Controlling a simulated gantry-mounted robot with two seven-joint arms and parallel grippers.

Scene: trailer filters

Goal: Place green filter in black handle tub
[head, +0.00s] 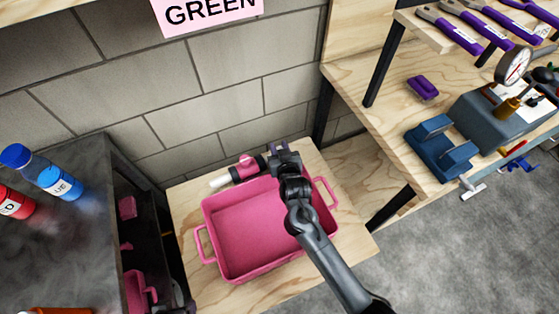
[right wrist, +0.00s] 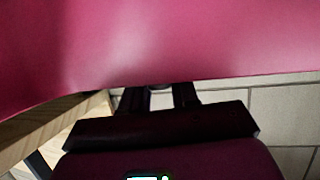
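No green filter and no tub with black handles can be made out. A pink tub (head: 240,238) with pink loop handles stands on a small wooden table, and its inside looks empty. My right gripper (head: 281,147) is over the back right of this tub, pointing at the wall. Its fingers look spread, with a gap between them in the right wrist view (right wrist: 159,98). A large pink surface (right wrist: 150,45) fills the top of that view and hides the fingertips. My left gripper is out of view.
A pink, black and white part (head: 247,168) lies behind the tub. A pink sign (head: 207,13) reads GREEN. A dark cabinet (head: 85,225) with blue (head: 45,172) and red (head: 14,203) bottles stands left. A workbench (head: 395,110) with tools stands right.

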